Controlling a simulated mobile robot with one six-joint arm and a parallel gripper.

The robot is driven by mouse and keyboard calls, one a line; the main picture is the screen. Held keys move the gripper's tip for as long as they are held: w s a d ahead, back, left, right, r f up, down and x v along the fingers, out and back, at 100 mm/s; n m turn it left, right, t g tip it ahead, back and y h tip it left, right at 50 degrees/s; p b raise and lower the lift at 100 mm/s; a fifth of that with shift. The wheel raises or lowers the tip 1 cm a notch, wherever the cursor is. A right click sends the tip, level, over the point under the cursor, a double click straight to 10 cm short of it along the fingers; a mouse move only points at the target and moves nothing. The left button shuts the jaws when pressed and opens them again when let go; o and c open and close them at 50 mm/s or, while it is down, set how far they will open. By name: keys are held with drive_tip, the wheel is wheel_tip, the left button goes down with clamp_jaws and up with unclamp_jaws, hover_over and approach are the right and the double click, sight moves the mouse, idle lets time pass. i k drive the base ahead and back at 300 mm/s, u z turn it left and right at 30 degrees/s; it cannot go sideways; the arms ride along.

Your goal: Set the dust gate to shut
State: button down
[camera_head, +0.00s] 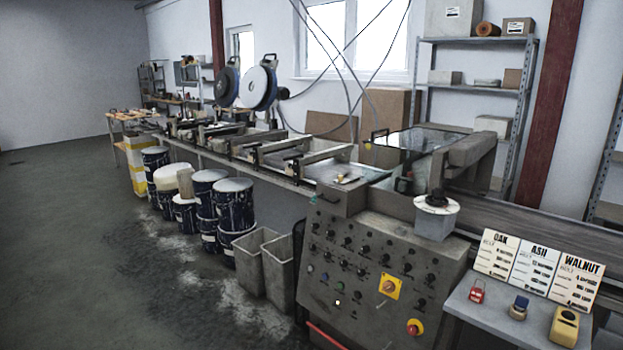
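I cannot pick out a dust gate for certain in the head view. A grey control console (375,268) stands in the front middle, its sloped face covered with dark knobs. It carries a yellow-plated switch with an orange knob (389,287) and a red button on a yellow ring (414,327). A small green handle (318,198) sits at the console's upper left, and a red bar (325,335) shows low at its front. No label on the console is readable from here. My gripper is not in view.
A grey side table (500,318) at right holds a red padlock-like item (477,291), a small blue-topped item (519,307), a yellow device (564,326) and OAK, ASH and WALNUT cards (536,265). Bins (279,272) and paint drums (234,205) line the conveyor. The left floor is clear.

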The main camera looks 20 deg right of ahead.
sight(340, 180)
drive_tip(key=u, duration=0.55)
drive_tip(key=i, duration=1)
drive_tip(key=u, duration=0.35)
